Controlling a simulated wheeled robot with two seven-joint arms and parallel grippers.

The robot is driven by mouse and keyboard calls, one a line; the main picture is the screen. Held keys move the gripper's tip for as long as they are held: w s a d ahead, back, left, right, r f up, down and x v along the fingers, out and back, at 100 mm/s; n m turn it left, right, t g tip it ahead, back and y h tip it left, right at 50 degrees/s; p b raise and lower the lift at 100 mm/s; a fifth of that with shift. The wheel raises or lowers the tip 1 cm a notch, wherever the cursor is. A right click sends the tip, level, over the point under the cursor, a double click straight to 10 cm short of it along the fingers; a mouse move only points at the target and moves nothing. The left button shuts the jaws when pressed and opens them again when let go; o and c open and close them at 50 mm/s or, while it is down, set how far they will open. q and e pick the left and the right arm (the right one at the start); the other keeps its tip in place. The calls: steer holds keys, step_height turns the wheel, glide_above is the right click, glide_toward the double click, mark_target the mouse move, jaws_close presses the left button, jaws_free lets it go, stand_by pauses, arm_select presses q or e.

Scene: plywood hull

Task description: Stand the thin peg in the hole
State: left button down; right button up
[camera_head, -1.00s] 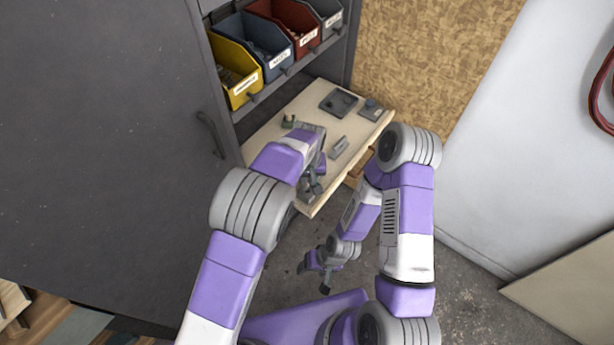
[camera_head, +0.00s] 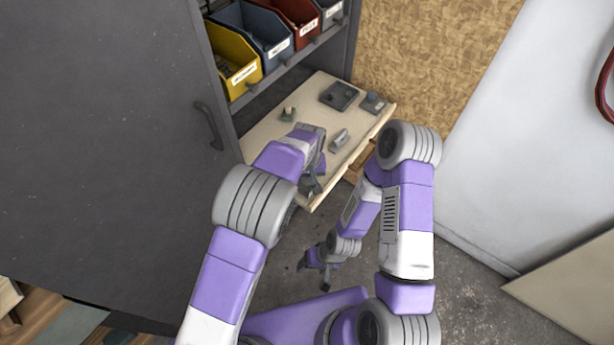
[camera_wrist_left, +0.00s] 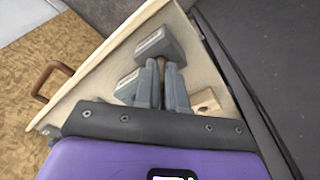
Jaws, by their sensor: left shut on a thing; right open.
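My left gripper (camera_head: 312,186) is over the near part of the pale workbench (camera_head: 262,141), partly hidden by its own wrist. In the left wrist view its fingers (camera_wrist_left: 164,88) are shut on a thin brownish peg (camera_wrist_left: 171,73); little of the peg shows. A small wooden block with a dark round hole (camera_wrist_left: 205,101) lies to the right of the fingers in that view, apart from them. How far the peg tip is above the bench cannot be told. My right gripper (camera_head: 319,265) is open and empty, low over the floor in front of the bench.
A grey block (camera_head: 340,139), a dark tray-like plate (camera_head: 339,96), a small grey piece with a blue top (camera_head: 374,103) and a small light block (camera_head: 289,113) stand on the bench. Labelled bins (camera_head: 232,62) line the shelf above. A cabinet door (camera_head: 110,130) is at left.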

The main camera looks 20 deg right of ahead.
arm_select(q)
steer(key=c, duration=1.1)
jaws_free()
steer(key=shift+r, duration=0.1)
steer(key=r, duration=0.2)
steer(key=r+p, duration=0.1)
steer(key=r, duration=0.2)
steer(key=s+r+p, duration=0.1)
steer(key=r, duration=0.1)
steer(key=shift+a+r, duration=0.1)
steer(key=shift+r, duration=0.1)
